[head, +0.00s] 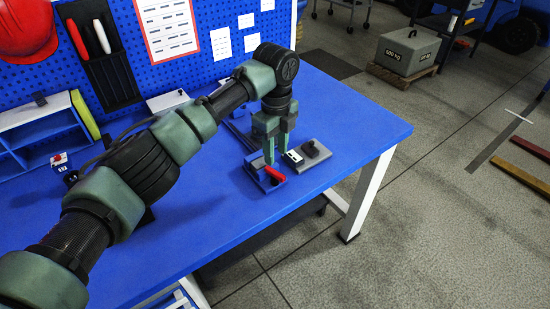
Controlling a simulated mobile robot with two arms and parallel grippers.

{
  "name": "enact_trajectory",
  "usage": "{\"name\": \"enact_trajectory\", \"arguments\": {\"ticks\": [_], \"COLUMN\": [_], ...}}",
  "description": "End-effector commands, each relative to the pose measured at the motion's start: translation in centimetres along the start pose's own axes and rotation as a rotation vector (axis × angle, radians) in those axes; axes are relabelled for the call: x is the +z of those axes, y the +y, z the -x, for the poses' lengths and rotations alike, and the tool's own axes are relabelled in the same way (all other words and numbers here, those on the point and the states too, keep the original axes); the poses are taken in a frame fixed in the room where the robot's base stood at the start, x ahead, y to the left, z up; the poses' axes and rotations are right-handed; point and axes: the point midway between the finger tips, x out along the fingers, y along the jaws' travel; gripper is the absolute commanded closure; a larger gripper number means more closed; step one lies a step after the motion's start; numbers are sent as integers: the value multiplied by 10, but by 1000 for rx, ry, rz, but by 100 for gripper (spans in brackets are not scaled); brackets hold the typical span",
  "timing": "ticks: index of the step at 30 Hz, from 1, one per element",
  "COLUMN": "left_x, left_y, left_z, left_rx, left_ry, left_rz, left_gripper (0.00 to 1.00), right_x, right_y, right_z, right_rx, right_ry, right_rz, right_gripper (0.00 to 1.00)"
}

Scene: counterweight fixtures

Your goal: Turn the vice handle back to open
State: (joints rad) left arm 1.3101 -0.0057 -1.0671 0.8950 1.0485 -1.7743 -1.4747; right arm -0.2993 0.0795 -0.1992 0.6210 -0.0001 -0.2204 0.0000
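A small blue fixture with a red handle (275,174) sits near the right end of the blue workbench; I take it for the vice. The handle lies slanted, its free end toward the lower right. My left gripper (276,156) points down just above and behind the handle. Its two green fingers are apart with a gap between them, and nothing shows held. The fingers hide the back part of the fixture. I cannot tell whether a fingertip touches the handle. My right gripper is not in view.
A grey block with a black knob (311,150) stands close right of the vice. A blue pegboard (215,20) with papers rises behind the blue workbench (355,128). A blue shelf unit (38,140) stands at left. The bench's front right is clear.

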Motion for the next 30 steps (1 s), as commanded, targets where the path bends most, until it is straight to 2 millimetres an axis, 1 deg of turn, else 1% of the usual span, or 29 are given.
{"name": "enact_trajectory", "arguments": {"ticks": [2, 5, 12, 15, 18, 21, 28, 29, 30], "left_x": [4, 4, 4, 4, 4, 4, 4, 4, 4], "left_y": [-1, 0, 0, 0, -1, -1, -1, -1, -1], "left_z": [4, -5, -43, -57, -66, -71, -72, -72, -72], "left_rx": [3, 6, 5, 5, 3, 2, 2, 2, 1], "left_ry": [-6, -6, -5, -5, -6, -6, -6, -6, -6], "left_rz": [-7, -9, -7, -7, -8, -8, -7, -7, -7], "left_gripper": [64, 64, 64, 64, 64, 64, 64, 66, 78], "right_x": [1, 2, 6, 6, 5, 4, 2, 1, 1], "right_y": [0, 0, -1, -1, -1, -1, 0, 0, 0], "right_z": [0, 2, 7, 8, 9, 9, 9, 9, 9], "right_rx": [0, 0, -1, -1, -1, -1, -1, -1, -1], "right_ry": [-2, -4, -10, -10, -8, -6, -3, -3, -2], "right_rz": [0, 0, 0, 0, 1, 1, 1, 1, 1], "right_gripper": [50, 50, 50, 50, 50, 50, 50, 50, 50]}}
